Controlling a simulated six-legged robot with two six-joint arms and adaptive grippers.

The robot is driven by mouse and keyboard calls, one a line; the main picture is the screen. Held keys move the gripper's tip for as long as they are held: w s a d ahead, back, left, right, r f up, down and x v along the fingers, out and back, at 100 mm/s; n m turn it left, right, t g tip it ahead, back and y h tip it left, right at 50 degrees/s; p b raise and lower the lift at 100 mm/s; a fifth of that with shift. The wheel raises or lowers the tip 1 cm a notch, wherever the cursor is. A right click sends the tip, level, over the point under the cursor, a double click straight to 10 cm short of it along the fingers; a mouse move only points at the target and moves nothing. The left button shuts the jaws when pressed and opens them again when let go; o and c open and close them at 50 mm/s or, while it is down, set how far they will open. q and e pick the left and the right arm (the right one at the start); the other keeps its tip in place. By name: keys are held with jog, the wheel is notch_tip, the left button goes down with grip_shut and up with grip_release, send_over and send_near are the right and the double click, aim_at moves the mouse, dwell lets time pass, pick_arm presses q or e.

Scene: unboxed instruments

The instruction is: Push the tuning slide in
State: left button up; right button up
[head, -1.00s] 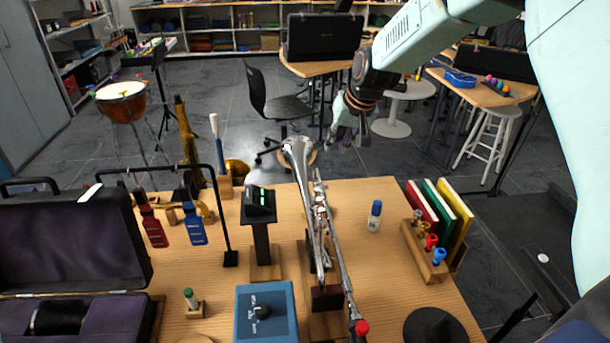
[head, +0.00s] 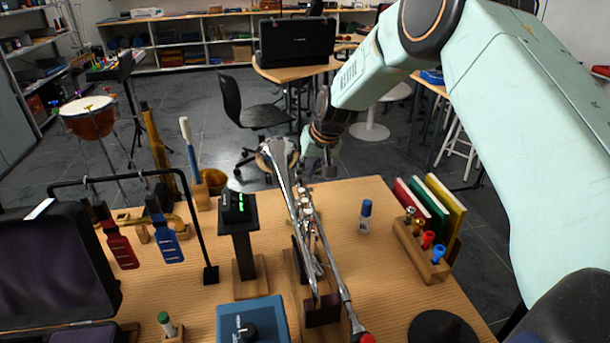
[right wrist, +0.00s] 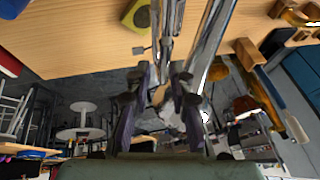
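A silver trumpet (head: 281,180) rests on a wooden stand on the table, its bell at the far end. My right gripper (head: 318,168) is just right of the bell, at the trumpet's far end. In the right wrist view the gripper (right wrist: 160,82) has its two dark fingers apart, with silver trumpet tubes (right wrist: 207,45) running just beyond and beside the tips. I cannot tell whether the fingers touch the tubes. The tuning slide cannot be told apart clearly from the other tubing. My left gripper is not in view.
A black stand with a green-lit display (head: 238,208) is left of the trumpet. A blue box with a knob (head: 252,318) is in front. A small bottle (head: 365,216) and a wooden mouthpiece rack (head: 422,252) are to the right. An open case (head: 55,265) is at left.

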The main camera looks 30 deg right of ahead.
jog(key=shift+s+a, duration=0.15)
jog(key=shift+a, duration=0.55)
jog(key=shift+w+d+f, duration=0.35)
jog(key=shift+d+f, duration=0.15)
jog(key=shift+d, duration=0.1)
jog(key=shift+c, duration=0.9)
jog(key=shift+s+a+r, duration=0.15)
jog(key=shift+a+r, duration=0.15)
jog(key=shift+a, duration=0.1)
grip_shut()
jog(key=shift+w+d+f, duration=0.1)
jog(key=shift+w+d, duration=0.05)
jog(key=shift+w, duration=0.1)
